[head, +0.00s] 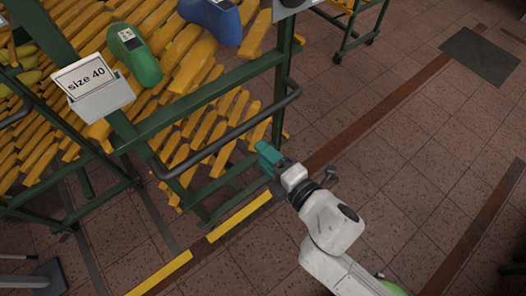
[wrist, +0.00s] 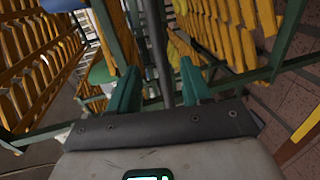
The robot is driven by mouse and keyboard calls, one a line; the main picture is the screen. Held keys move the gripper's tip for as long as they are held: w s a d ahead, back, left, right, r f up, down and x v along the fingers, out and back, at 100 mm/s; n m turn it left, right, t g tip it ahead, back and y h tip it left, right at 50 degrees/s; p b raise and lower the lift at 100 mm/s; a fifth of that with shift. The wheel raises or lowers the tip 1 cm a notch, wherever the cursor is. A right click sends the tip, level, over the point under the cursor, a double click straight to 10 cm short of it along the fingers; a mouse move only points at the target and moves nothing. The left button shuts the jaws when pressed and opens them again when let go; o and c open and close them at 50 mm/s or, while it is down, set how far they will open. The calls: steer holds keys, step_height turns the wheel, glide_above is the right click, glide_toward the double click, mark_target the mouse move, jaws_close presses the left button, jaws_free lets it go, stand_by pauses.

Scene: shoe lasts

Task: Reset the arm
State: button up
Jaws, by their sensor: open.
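My arm (head: 334,222) reaches up from the bottom right in the head view. Its teal gripper (head: 262,155) is beside the green rack, close to the rack's dark push bar. In the wrist view my gripper (wrist: 160,88) shows two teal fingers set well apart. Nothing is held between them. The dark bar (wrist: 158,50) runs upright in the picture beyond and between the fingers; I cannot tell if it touches them.
The green rack (head: 230,78) holds rows of yellow slats. A green shoe last (head: 134,55), a blue shoe last (head: 213,18) and a "size 40" sign (head: 85,77) are on it. Another cart (head: 350,25) stands at the back. Tiled floor to the right (head: 420,150) is clear.

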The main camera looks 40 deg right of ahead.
stand_by(0.5)
steer(key=s+d+f+m+g+h, duration=0.4)
steer(key=d+f+m+g, duration=0.3)
steer(key=d+m, duration=0.35)
steer(key=s+a+f+m+g+y, duration=0.1)
steer(key=s+f+m+g+y, duration=0.1)
steer(key=s+m+g, duration=0.2)
steer(key=s+a+f+m+g+y, duration=0.1)
steer(key=s+a+f+m+g, duration=0.1)
steer(key=s, duration=0.4)
steer(key=shift+s+m+g+y, duration=0.4)
steer(key=shift+m+g, duration=0.5)
steer(key=shift+m, duration=0.05)
steer(key=shift+c, duration=0.3)
stand_by(0.5)
